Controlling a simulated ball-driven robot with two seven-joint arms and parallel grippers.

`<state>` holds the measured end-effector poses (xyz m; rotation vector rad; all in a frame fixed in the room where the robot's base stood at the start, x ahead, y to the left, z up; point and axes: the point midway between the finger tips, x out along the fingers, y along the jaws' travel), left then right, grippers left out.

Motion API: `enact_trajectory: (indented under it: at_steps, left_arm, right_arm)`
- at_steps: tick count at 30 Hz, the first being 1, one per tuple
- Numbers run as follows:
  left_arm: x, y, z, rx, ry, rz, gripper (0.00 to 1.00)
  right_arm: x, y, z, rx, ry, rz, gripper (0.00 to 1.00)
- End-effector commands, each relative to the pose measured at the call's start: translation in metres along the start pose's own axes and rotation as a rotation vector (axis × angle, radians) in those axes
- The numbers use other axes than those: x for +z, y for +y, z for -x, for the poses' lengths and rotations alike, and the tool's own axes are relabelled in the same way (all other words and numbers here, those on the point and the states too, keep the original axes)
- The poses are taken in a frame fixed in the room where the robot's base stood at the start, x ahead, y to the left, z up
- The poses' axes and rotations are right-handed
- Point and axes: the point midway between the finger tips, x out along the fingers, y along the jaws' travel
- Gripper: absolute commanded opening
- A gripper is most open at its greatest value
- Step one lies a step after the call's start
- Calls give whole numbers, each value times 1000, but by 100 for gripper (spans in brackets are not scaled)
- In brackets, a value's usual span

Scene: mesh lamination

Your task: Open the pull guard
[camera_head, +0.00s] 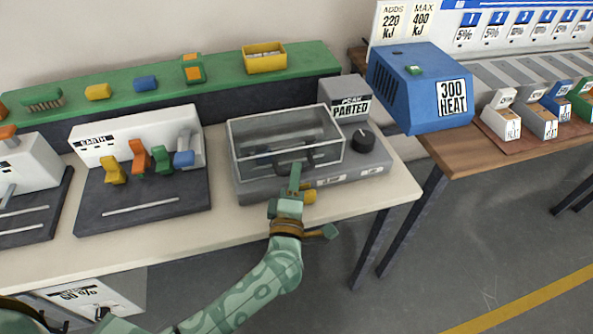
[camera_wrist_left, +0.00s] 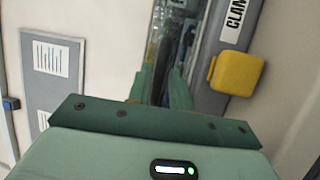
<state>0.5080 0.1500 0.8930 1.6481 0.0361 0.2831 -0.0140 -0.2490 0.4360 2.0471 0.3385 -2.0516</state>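The pull guard (camera_head: 286,138) is a clear box-shaped cover on a grey machine (camera_head: 372,165) in the middle of the head view. It sits down over the machine, and a dark handle (camera_head: 312,160) shows at its front. My left gripper (camera_head: 295,178) is at the front of the guard, close to the handle. In the left wrist view the two green fingers (camera_wrist_left: 163,88) stand apart, with part of the clear guard (camera_wrist_left: 176,35) showing beyond them. I cannot tell whether they touch the handle. My right gripper is out of view.
A yellow block (camera_head: 308,192) sticks out of the machine's front beside my gripper; it also shows in the left wrist view (camera_wrist_left: 236,73). A black knob (camera_head: 363,140) is to the right. A rack with coloured levers (camera_head: 138,158) stands left. The table's front strip is clear.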

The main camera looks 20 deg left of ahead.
Motion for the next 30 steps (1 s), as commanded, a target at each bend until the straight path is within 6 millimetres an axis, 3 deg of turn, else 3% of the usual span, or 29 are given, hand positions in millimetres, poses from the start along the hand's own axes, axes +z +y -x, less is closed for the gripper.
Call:
enact_trajectory:
  at_steps: [5,14,17,25,30]
  left_arm:
    - [0,0,-17,0,0,0,22]
    - [0,0,-20,0,0,-1,22]
    - [0,0,-20,0,0,-1,0]
    - [0,3,-20,-5,0,1,0]
    - [-2,17,-25,-34,0,13,0]
  right_arm:
    - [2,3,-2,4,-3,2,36]
    - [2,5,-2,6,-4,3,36]
    - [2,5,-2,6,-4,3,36]
    - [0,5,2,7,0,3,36]
    - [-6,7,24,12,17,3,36]
